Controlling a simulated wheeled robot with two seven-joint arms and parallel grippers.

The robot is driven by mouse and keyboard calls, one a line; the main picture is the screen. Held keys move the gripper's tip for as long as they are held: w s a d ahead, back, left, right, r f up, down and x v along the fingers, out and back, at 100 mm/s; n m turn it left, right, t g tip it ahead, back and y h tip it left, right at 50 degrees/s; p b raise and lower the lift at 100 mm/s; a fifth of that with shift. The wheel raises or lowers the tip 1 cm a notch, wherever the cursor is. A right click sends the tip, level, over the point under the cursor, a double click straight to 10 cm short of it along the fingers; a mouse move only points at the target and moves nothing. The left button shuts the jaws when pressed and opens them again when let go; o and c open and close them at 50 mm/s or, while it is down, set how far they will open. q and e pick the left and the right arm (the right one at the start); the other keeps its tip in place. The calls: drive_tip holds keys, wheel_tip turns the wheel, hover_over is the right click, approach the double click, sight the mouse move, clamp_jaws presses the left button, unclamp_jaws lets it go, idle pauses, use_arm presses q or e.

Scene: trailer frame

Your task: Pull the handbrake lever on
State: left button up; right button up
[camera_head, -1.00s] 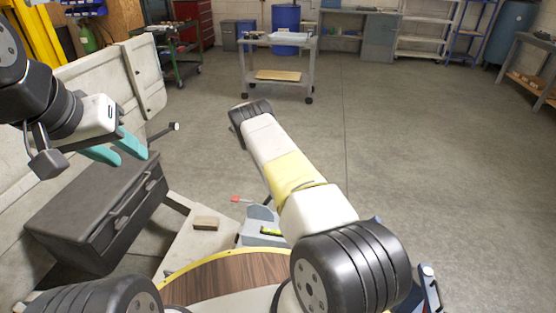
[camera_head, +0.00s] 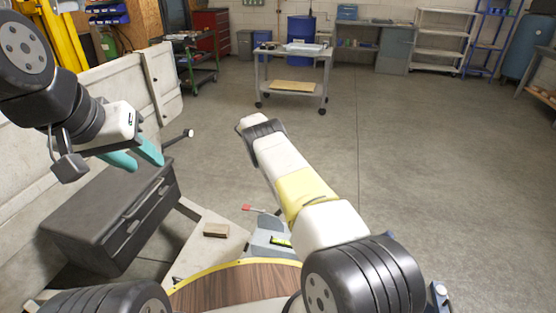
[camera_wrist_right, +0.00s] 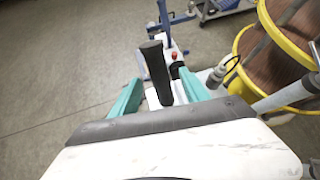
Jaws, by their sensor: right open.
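The handbrake lever appears to be the upright black grip (camera_wrist_right: 156,72) in the right wrist view. My right gripper (camera_wrist_right: 160,92) is open, with one teal finger on each side of the grip. In the head view the right gripper and this grip are hidden or out of frame. My left gripper (camera_head: 136,156) is open and empty, above a dark grey box at the left.
The dark toolbox (camera_head: 110,215) stands against the pale trailer side panel (camera_head: 110,85). A black rod with a pale tip (camera_head: 189,132) sticks out nearby. A small brown block (camera_head: 216,230) lies on the frame. A yellow-rimmed wooden disc (camera_head: 235,285) is close in front. Open floor lies beyond.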

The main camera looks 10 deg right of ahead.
drive_tip(key=shift+v, duration=1.5)
drive_tip(key=shift+s, duration=0.2)
